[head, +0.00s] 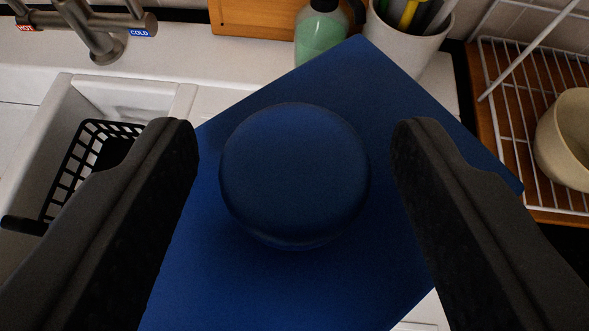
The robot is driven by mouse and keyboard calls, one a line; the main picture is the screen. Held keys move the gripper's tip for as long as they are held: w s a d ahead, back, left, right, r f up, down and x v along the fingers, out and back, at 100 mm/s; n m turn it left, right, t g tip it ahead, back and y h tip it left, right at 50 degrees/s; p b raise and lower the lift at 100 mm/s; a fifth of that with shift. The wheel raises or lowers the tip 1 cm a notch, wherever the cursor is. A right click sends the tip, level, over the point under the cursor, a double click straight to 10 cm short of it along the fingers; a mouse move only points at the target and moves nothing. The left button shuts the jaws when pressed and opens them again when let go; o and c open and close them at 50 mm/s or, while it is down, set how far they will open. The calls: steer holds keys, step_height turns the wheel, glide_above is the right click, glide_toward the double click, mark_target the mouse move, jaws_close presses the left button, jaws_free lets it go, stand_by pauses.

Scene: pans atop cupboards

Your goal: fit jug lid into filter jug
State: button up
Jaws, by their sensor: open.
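A flat blue plate with straight edges (350,75), which looks like the jug lid, fills the middle of the head view. A round blue knob (294,172) rises from its middle. My gripper (295,125) is open, one finger at the left of the knob and one at the right. Gaps show between both fingers and the knob in the picture, and I see no contact. My fingers cover parts of the plate's sides. I cannot make out the filter jug; whether it is under the plate is hidden.
A sink with a black basket (97,150) is at the left, below a tap (95,35). A green soap bottle (322,32) and a white utensil cup (408,38) stand behind the plate. A wire rack (505,90) holding a cream bowl (565,140) is at the right.

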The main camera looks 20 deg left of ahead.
steer(key=b+v, duration=0.2)
steer(key=v, duration=1.1)
steer(key=shift+s, duration=0.1)
stand_by(0.3)
steer(key=d+r+m+t+h+b, duration=0.3)
steer(key=d+r+b, duration=0.2)
steer(key=d+r, duration=0.75)
steer(key=s+d+r+m+h+b, duration=0.1)
steer(key=s+r, duration=0.4)
steer(key=r, duration=0.2)
steer(key=s+d+r+m+t+h+b, duration=0.1)
steer(key=s+r+b, duration=0.1)
steer(key=s+r, duration=0.3)
step_height(320, 180, up, 3)
steer(key=shift+s+d+r, duration=0.2)
steer(key=shift+s+d, duration=0.05)
steer(key=shift+d, duration=0.1)
